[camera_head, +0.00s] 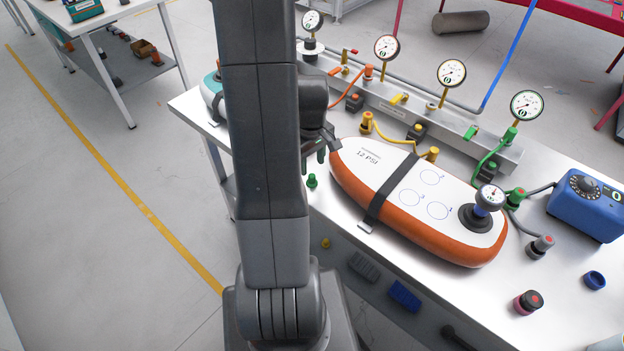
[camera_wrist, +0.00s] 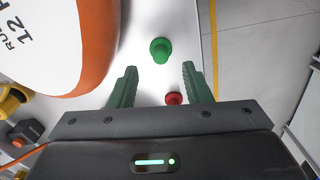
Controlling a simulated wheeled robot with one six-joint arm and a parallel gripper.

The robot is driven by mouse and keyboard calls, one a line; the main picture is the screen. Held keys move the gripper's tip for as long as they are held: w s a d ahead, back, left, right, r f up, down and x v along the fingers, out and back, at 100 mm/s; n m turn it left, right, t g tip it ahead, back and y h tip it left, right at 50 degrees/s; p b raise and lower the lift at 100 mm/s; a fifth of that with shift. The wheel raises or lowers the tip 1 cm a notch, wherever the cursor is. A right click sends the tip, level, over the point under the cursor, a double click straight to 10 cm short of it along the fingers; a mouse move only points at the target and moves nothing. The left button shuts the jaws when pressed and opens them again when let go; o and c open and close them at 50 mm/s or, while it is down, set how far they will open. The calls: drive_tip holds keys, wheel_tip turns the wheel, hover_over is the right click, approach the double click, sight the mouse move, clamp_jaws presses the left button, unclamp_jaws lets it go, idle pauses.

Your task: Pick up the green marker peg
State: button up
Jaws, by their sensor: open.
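The green marker peg (camera_head: 312,181) stands on the white table near its left edge, left of the orange and white board (camera_head: 395,195). In the wrist view the peg (camera_wrist: 160,50) lies just beyond the fingertips, roughly centred between them. My gripper (camera_wrist: 159,72) is open and empty, its two green fingers apart. In the head view my gripper (camera_head: 321,150) hangs above the table beside the board's rounded end, partly hidden by my arm. A red peg (camera_wrist: 174,98) shows between the fingers, nearer the palm.
The board's orange side (camera_wrist: 95,50) is close to the left finger in the wrist view. A gauge rail (camera_head: 410,105) with hoses runs along the back. A blue box (camera_head: 588,205) stands at the right. A black strap (camera_head: 388,190) crosses the board.

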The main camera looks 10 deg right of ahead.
sight(312, 175)
drive_tip(key=shift+f+p, duration=0.5)
drive_tip(key=shift+f, duration=2)
clamp_jaws()
